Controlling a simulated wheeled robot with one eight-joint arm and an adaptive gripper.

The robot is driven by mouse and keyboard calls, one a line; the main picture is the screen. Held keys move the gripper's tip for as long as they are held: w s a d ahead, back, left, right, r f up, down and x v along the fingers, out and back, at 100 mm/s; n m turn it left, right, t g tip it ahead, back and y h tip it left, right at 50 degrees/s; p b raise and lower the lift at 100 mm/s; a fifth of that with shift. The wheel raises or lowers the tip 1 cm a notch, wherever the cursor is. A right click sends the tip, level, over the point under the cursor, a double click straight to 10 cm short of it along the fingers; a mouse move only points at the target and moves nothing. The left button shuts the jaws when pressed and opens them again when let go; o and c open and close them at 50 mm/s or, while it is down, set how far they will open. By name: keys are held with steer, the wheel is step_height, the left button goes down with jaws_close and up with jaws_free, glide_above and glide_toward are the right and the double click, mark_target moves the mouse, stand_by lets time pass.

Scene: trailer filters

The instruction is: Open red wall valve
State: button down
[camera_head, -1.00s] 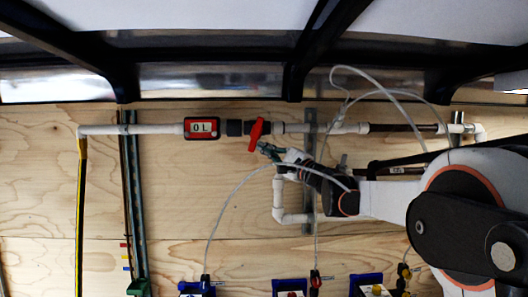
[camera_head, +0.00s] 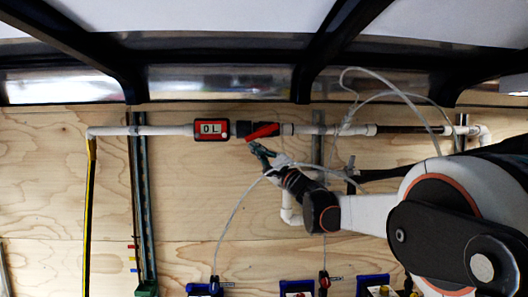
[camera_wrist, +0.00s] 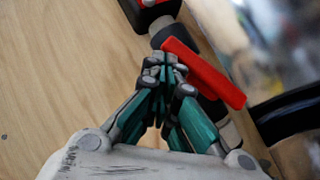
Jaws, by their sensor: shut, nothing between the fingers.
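The red valve handle (camera_head: 263,132) sits on the white wall pipe, just right of a black fitting. It lies close to the line of the pipe, tilted slightly. In the wrist view the red handle (camera_wrist: 203,73) runs diagonally, beside and just past my fingertips. My gripper (camera_head: 256,148) is just below the left part of the handle. In the wrist view my gripper (camera_wrist: 163,62) has its fingertips together with nothing between them. The tips are very near the handle's upper-left end; I cannot tell whether they touch it.
A red meter (camera_head: 211,129) reading "0L" sits on the pipe left of the valve. The white pipe (camera_head: 160,130) runs along the plywood wall. A loose clear hose (camera_head: 229,212) hangs near my arm. Blue-framed units (camera_head: 297,287) line the bottom.

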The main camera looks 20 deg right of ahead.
steer(key=shift+w+a+r, duration=0.2)
steer(key=shift+a+r, duration=0.3)
steer(key=shift+a, duration=0.25)
steer(key=shift+a+r+p, duration=0.1)
steer(key=shift+a+p, duration=0.05)
steer(key=shift+p, duration=0.15)
stand_by(0.4)
